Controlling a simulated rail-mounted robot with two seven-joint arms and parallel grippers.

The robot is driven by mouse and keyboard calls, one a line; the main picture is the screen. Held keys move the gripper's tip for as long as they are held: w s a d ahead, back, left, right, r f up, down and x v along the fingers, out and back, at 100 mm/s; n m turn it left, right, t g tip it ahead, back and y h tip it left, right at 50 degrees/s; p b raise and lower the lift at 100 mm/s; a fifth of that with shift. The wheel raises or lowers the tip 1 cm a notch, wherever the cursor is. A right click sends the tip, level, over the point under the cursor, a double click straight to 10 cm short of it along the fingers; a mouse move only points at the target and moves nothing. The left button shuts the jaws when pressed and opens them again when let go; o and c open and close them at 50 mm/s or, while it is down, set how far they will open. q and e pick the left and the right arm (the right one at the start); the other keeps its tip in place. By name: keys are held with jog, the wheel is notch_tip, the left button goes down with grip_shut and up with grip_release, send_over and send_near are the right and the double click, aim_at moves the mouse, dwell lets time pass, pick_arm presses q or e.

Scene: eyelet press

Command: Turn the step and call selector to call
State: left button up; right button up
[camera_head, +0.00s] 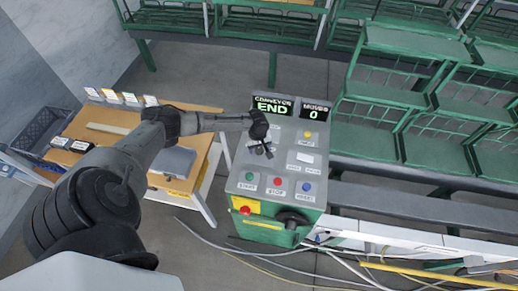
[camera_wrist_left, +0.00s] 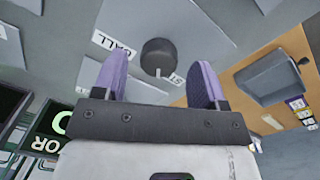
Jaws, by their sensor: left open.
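The selector (camera_wrist_left: 160,55) is a dark round knob on the grey control panel (camera_head: 236,180). In the left wrist view, a CALL label (camera_wrist_left: 114,45) lies to its left. A partly hidden label starting with ST (camera_wrist_left: 177,79) lies at its lower right. A small pale mark on the knob's lower edge is nearer the ST label. My left gripper (camera_head: 262,149) is over the panel, its purple-padded fingers (camera_wrist_left: 163,62) open. The knob shows between the fingertips, with gaps on both sides; I cannot tell the height. In the head view the gripper hides the knob. My right gripper is out of view.
The panel has green start (camera_head: 250,177), red stop (camera_head: 277,181), blue (camera_head: 306,187) and yellow (camera_head: 307,134) buttons. A display (camera_head: 272,107) reads CONVEYOR END; another (camera_head: 314,112) reads MOVES 0. A wooden table (camera_head: 194,180) stands left; green racks (camera_head: 365,140) stand right.

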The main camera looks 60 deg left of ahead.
pick_arm(q)
jog(key=shift+f, duration=0.8)
jog(key=shift+c, duration=0.2)
jog(key=c, duration=0.9)
